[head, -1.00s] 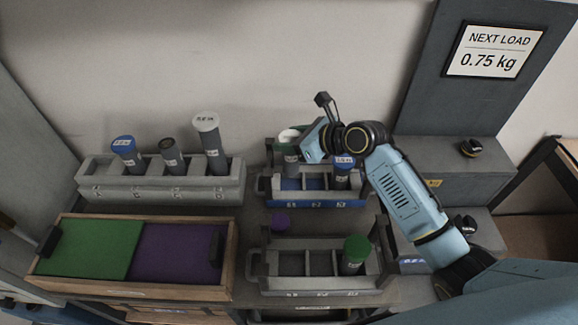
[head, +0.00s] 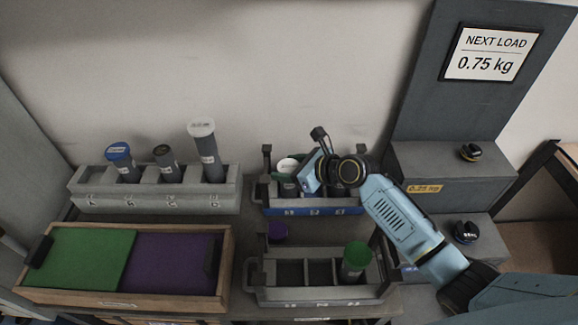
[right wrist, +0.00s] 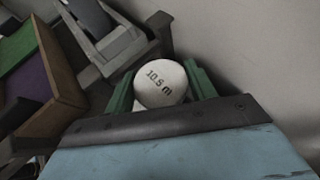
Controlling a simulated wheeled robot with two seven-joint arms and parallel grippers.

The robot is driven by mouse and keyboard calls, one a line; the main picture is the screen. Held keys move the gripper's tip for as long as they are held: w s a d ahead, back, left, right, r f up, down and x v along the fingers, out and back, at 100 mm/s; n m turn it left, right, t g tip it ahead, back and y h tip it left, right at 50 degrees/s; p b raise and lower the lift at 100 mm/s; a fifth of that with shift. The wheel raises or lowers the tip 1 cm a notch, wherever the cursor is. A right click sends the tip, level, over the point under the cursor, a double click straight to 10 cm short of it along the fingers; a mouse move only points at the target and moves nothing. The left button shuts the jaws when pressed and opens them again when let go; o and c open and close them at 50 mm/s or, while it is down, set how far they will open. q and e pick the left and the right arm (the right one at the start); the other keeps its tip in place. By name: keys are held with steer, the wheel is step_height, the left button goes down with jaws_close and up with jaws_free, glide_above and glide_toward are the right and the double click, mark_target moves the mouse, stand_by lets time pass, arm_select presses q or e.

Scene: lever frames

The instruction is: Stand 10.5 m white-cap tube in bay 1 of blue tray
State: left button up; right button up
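The 10.5 m white-cap tube shows its white cap (head: 287,165) at the left end of the blue tray (head: 311,210); its label reads clearly on the cap in the right wrist view (right wrist: 161,84). My right gripper (head: 287,181) has its green fingers on both sides of the tube just under the cap, and they look shut on it. The tube is about upright at the leftmost bay. The tray wall and fingers hide its lower end, so I cannot tell whether it touches the floor. My wrist covers the tray's right part. My left gripper is not in view.
A grey rack (head: 150,199) at left holds blue-, dark- and white-capped tubes. A wooden box (head: 120,305) has green and purple panels. A sign reads 0.75 kg (head: 492,54).

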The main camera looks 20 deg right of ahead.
steer(key=o, duration=0.3)
steer(key=shift+r, duration=0.15)
steer(key=p+v, duration=0.2)
steer(key=v, duration=1)
